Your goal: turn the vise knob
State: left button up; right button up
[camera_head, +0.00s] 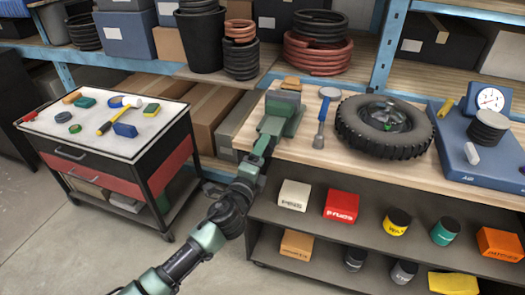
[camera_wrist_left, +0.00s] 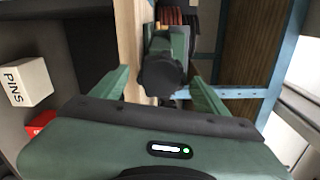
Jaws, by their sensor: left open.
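The green vise (camera_head: 283,108) is at the left front corner of the wooden workbench (camera_head: 420,165). In the left wrist view, the vise (camera_wrist_left: 178,42) stands beyond my gripper, with its round dark knob (camera_wrist_left: 162,76) facing me. My left arm reaches up from the bottom of the head view, and my left gripper (camera_head: 262,149) is right at the front of the vise. In the left wrist view, my left gripper (camera_wrist_left: 160,80) is open, one green finger on each side of the knob. Gaps show between the fingers and the knob. The knob is hidden in the head view.
Shelves below hold boxes and jars, such as a red box (camera_head: 341,206). A tool cart (camera_head: 105,150) stands left. Open floor lies between the cart and my arm.

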pick_arm(q)
jog(key=v, duration=0.6)
jog(key=shift+s, duration=0.2)
jog(key=s+a+f+n+g+y, duration=0.1)
jog(key=a+f+n+g+y, duration=0.15)
jog(key=f, duration=0.75)
jog(key=s+a+f+n+g+y, duration=0.1)
jog(key=a+f+n+g, duration=0.2)
jog(key=f, duration=0.8)
jog(key=s+a+f+n+g, duration=0.15)
jog(key=s+a+f, duration=0.25)
jog(key=f, duration=0.4)
jog(key=s+a+f+n+g, duration=0.1)
jog(key=s+a+f+n, duration=0.2)
jog(key=s+f, duration=0.35)
jog(key=s+a+f+n+g+y, duration=0.1)
jog(key=s+a+f+n+g, duration=0.15)
jog(key=s+f, duration=0.6)
jog(key=s+a+f+n+g+y, duration=0.1)
jog(key=s+a+f+n+g, duration=0.15)
jog(key=s+f, duration=0.6)
jog(key=s+a+f+n+g, duration=0.1)
jog(key=s+f+n, duration=0.2)
jog(key=s, duration=0.9)
jog(key=s+a+f+n+g, duration=0.2)
jog(key=s+f+n, duration=0.1)
jog(key=s, duration=0.9)
jog(key=shift+f, duration=0.3)
